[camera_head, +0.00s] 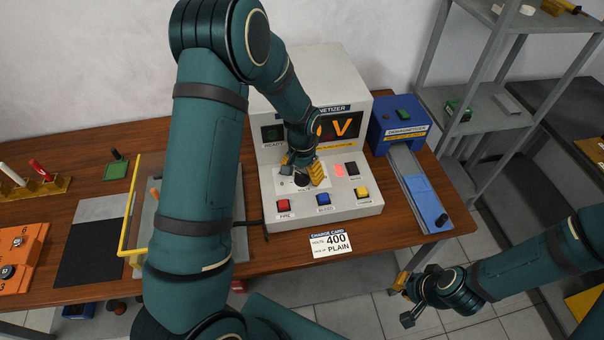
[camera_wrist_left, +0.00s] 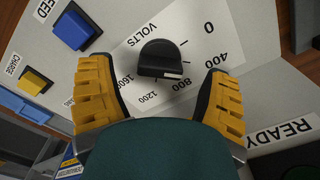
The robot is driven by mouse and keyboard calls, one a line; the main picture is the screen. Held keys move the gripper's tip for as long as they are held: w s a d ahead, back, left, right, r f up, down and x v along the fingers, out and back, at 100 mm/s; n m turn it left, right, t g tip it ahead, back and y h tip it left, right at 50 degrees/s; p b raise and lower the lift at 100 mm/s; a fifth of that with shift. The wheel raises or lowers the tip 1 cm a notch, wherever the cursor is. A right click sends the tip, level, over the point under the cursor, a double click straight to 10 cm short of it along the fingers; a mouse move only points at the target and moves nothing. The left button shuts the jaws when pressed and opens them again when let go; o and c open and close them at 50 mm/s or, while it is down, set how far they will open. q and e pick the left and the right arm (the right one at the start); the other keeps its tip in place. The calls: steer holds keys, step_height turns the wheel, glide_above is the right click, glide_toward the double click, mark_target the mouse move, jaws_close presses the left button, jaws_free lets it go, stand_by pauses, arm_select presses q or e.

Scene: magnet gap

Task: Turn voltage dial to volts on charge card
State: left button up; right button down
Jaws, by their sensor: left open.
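The voltage dial (camera_wrist_left: 160,58) is a black knob on the sloped panel of the white magnetizer (camera_head: 350,205). The charge card (camera_head: 331,244) on the table's front edge reads VOLTS 400 and PLAIN. The display (camera_head: 346,125) shows orange characters, partly hidden by my arm. My right gripper (camera_head: 404,301) is open and empty beyond the table's front edge.
Red (camera_head: 283,205), blue (camera_head: 323,199) and yellow (camera_head: 362,193) buttons sit in front of the dial. A blue device with a slide (camera_head: 425,195) stands to the right. A yellow frame (camera_head: 128,215) stands left, partly behind my left arm. A grey shelf (camera_head: 480,105) is at right.

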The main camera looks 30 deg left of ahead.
mark_target(302, 174)
arm_select(q)
step_height(302, 174, up, 11)
steer(key=shift+f, duration=0.15)
stand_by(0.6)
